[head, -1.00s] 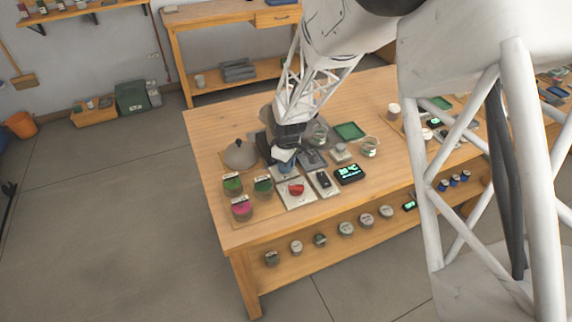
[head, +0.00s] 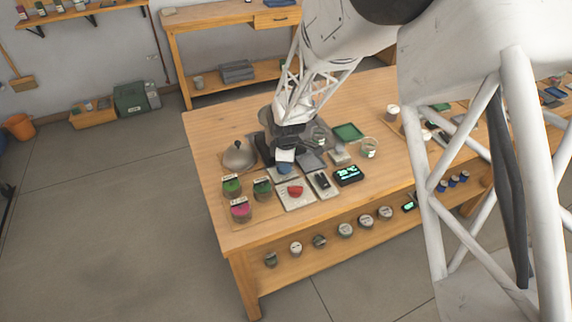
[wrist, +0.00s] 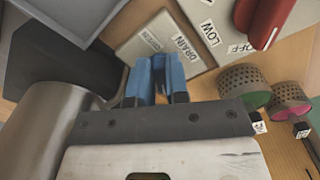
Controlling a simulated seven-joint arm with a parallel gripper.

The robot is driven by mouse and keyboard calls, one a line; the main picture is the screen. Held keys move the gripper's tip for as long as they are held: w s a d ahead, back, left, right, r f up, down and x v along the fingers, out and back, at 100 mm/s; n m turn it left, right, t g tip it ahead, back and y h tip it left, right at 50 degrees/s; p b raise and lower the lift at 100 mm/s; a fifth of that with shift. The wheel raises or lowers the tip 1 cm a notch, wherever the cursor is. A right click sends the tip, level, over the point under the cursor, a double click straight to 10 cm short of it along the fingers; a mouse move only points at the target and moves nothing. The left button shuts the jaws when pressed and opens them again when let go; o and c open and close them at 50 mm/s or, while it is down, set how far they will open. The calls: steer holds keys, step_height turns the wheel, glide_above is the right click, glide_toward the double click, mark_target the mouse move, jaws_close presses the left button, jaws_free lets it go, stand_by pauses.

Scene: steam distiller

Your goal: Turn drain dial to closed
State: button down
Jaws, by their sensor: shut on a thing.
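The red dial's plate has LOW and OFF labels. A black display (head: 348,175) stands to its right. Labelled jars (head: 240,208) and a grey domed pot (head: 239,155) stand close on the left.

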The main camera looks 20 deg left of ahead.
steer(key=c, duration=1.1)
jaws_free()
steer(key=shift+m, duration=0.4)
